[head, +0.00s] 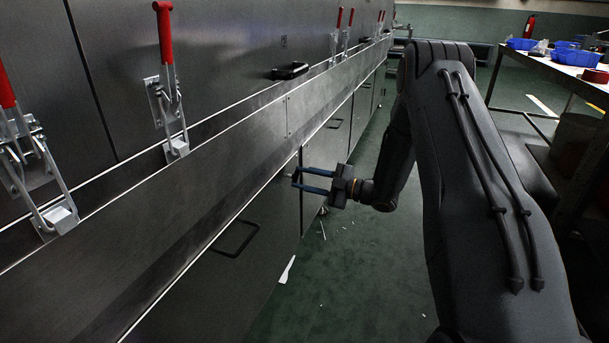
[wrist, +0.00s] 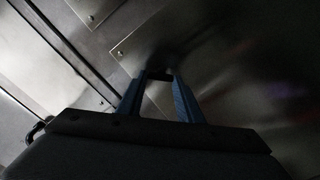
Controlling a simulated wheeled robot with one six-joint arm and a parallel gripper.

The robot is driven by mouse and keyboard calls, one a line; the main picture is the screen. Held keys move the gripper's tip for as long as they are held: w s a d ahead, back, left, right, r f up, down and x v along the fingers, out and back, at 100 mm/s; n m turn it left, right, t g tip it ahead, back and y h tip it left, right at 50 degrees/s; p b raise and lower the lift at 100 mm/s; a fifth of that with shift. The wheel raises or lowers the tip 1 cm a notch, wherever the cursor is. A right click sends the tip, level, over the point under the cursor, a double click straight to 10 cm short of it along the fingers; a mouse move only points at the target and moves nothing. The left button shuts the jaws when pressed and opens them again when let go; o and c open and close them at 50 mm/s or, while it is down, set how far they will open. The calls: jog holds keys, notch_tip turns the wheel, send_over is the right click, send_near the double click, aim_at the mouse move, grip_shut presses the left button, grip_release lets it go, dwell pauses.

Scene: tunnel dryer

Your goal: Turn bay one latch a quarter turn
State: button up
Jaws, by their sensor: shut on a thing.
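My gripper (head: 296,178) is at the lower front of the steel dryer, beside a vertical panel seam. Its two blue fingers reach left to the metal face. In the wrist view the fingertips (wrist: 159,76) are close together on a small dark piece, which I take to be the bay one latch (wrist: 158,73). Most of it is hidden between the fingers, and its turn angle cannot be read. In the head view the latch itself cannot be made out.
Red-handled toggle clamps (head: 165,45) line the upper ledge. A black pull handle (head: 236,238) is on the lower panel left of my gripper. A table (head: 560,75) with blue bins (head: 577,57) stands at right. Green floor (head: 345,270) between is mostly clear, with white scraps (head: 287,270).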

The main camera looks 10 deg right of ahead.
jog(key=shift+f+n+p, duration=0.15)
jog(key=shift+n+p, duration=1.5)
jog(key=shift+n, duration=2.65)
jog(key=o, duration=1.1)
jog(key=shift+p+v, duration=0.85)
jog(key=shift+v, duration=3.1)
